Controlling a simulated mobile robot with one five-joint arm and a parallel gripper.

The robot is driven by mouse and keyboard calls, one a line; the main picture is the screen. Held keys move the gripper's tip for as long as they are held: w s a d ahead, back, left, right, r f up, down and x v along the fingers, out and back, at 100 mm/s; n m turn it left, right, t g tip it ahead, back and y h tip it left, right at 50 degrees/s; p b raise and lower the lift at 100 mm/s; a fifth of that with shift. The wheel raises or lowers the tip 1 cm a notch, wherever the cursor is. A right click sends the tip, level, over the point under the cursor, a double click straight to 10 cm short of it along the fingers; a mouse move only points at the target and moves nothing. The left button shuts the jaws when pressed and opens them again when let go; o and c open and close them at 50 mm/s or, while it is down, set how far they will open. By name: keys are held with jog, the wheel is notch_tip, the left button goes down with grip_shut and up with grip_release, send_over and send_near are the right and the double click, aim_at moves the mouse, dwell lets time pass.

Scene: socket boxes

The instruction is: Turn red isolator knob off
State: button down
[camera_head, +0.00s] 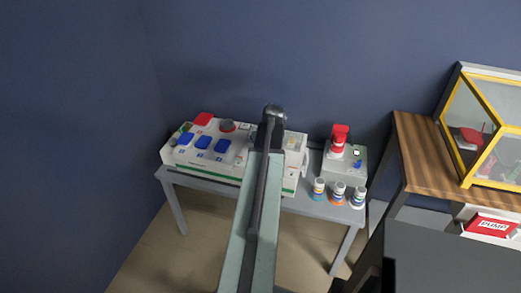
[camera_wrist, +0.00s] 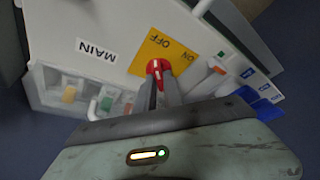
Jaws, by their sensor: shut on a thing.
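The red isolator knob (camera_wrist: 157,67) sits on a yellow plate (camera_wrist: 146,54) with the printed words OFF and ON, upside down in the wrist view. A MAIN label (camera_wrist: 97,51) is beside the plate. My gripper (camera_wrist: 160,83) is shut on the knob, its two dark fingers reaching down to it. A pale mark shows on the knob, but I cannot tell exactly which word it points at. In the head view my arm covers the knob and my gripper. The white panel box (camera_head: 295,152) shows on both sides of the arm.
Blue covers (camera_head: 202,142) and a red cover (camera_head: 203,119) are on the box's left part. A grey box with a red device (camera_head: 338,137) and several small cylinders (camera_head: 338,190) stand at the right. A wooden table (camera_head: 425,150) carries a yellow-framed case (camera_head: 490,120).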

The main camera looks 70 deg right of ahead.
dwell(0.4)
jog(key=c, duration=1.5)
grip_release()
jog(key=shift+o, duration=0.2)
jog(key=shift+r, duration=0.1)
jog(key=p+v, duration=0.7)
jog(key=shift+r, duration=0.25)
jog(key=shift+s, duration=0.15)
